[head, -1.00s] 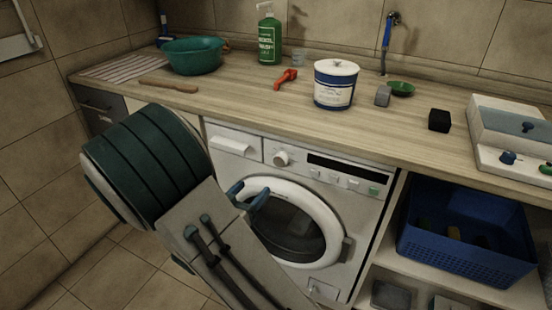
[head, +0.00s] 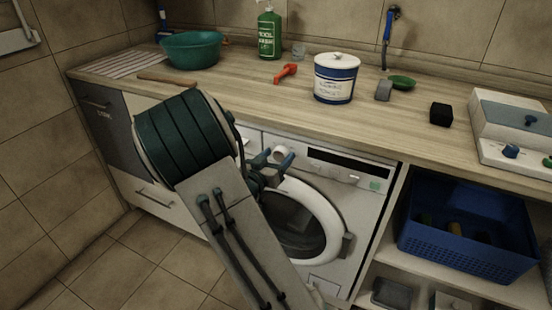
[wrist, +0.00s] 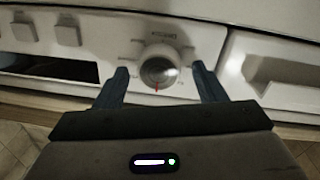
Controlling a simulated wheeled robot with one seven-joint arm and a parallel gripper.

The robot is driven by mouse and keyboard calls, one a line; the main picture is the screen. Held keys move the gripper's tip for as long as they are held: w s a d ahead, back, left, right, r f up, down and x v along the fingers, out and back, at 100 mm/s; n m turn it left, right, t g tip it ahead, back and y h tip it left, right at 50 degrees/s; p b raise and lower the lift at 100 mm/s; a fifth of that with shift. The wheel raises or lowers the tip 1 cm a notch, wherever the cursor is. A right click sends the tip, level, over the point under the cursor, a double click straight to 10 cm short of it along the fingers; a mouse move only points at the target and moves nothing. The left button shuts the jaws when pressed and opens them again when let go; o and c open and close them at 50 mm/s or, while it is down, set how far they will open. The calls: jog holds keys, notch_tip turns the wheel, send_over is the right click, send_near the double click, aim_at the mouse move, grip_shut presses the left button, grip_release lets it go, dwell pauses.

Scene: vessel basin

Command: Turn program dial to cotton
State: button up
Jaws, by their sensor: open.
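The round white program dial (wrist: 158,66) is on the washing machine's front panel. In the wrist view it lies between the two blue fingers of my gripper (wrist: 161,74), which is open with a gap on each side. A small red mark shows at the dial's edge nearest my gripper. Labels are printed around the dial, too blurred to read surely. In the head view the dial (head: 280,151) shows between the fingertips of my gripper (head: 274,158). Whether the fingers touch it cannot be told. My arm hides part of the washing machine (head: 362,205).
The wooden counter (head: 240,97) overhangs the panel. Beside the dial are a dark display (wrist: 45,66), several buttons and the detergent drawer (wrist: 285,70). The round door (head: 325,215) is below. A blue basket (head: 465,255) stands on the right shelf.

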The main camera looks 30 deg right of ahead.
jog(key=c, duration=1)
jog(key=m+b, duration=0.3)
jog(key=m, duration=0.1)
jog(key=shift+s+f, duration=0.1)
jog(key=shift+f, duration=0.05)
jog(key=shift+d+m+y+b, duration=0.1)
jog(key=shift+m+y+b, duration=0.3)
jog(key=shift+m+b, duration=1.75)
jog(key=shift+r+m, duration=0.2)
jog(key=shift+m, duration=0.05)
jog(key=o, duration=1)
